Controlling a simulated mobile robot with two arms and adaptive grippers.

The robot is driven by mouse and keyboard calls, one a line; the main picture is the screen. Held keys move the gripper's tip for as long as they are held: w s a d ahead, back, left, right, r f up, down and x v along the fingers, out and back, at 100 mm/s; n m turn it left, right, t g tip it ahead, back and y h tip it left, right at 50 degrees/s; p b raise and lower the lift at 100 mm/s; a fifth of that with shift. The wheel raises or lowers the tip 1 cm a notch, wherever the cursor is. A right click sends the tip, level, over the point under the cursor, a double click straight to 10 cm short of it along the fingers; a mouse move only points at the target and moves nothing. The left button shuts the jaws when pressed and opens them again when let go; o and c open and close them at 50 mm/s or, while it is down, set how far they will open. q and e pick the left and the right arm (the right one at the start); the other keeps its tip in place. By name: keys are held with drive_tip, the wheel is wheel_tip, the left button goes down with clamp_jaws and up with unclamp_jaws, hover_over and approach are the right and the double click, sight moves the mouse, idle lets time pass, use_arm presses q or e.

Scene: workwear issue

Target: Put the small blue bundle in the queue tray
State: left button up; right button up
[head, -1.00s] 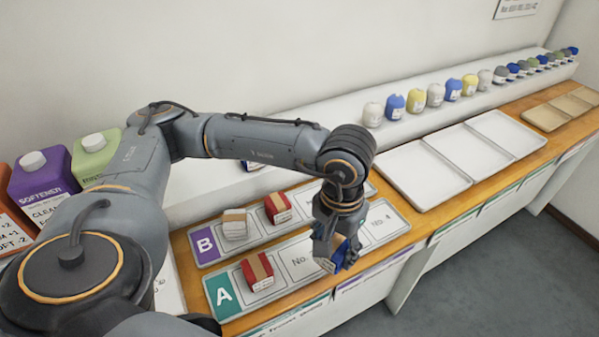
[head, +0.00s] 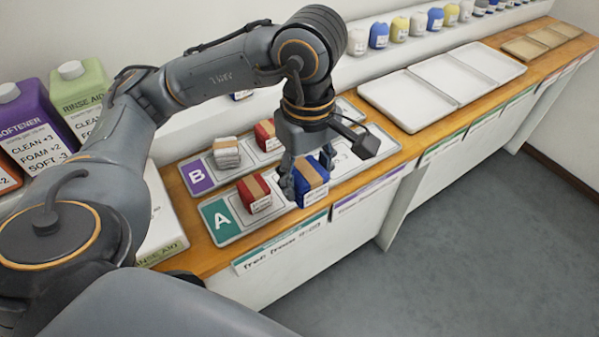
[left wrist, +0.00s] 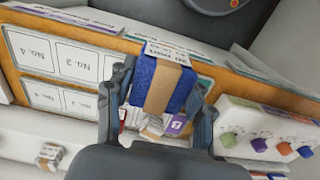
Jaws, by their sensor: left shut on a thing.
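My left gripper (head: 303,186) is shut on a blue bundle (head: 312,174) with a tan band and a white label. The bundle also shows between the fingers in the left wrist view (left wrist: 178,85). It is at the tray marked A (head: 222,226), just right of a red bundle (head: 254,192) in the first slot. I cannot tell whether it touches the tray. The tray marked B (head: 197,180) lies behind, holding a white bundle (head: 226,152) and a red bundle (head: 266,135). Its right slots are partly hidden by the gripper. My right gripper is not in view.
Jugs, one purple (head: 32,128) and one green (head: 80,95), stand at the left. A white divided tray (head: 408,98) and tan trays (head: 525,48) lie empty farther right. A ledge with several small bundles (head: 378,36) runs behind. The wooden counter's front edge is close.

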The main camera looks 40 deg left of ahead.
use_arm(q)
drive_tip(key=w+a+f, duration=0.2)
drive_tip(key=w, duration=0.1)
drive_tip(key=w+a+f, duration=0.3)
drive_tip(key=w+a+f+p, duration=0.1)
drive_tip(key=w+a+f, duration=0.1)
drive_tip(key=w, duration=0.1)
drive_tip(key=shift+a+f, duration=0.2)
drive_tip(key=shift+f, duration=0.2)
drive_tip(key=shift+w+a+f, duration=0.35)
drive_tip(key=shift+f, duration=0.3)
wheel_tip(320, 180, down, 3)
drive_tip(key=shift+w+a+f+p, duration=0.1)
drive_tip(key=shift+f+p, duration=0.1)
drive_tip(key=shift+p, duration=0.2)
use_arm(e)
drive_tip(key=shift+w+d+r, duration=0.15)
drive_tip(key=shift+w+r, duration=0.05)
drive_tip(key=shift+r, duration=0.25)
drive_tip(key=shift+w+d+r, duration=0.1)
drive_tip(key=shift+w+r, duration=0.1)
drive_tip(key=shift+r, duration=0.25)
use_arm(q)
drive_tip(key=shift+f, duration=0.15)
drive_tip(key=o, duration=1.2)
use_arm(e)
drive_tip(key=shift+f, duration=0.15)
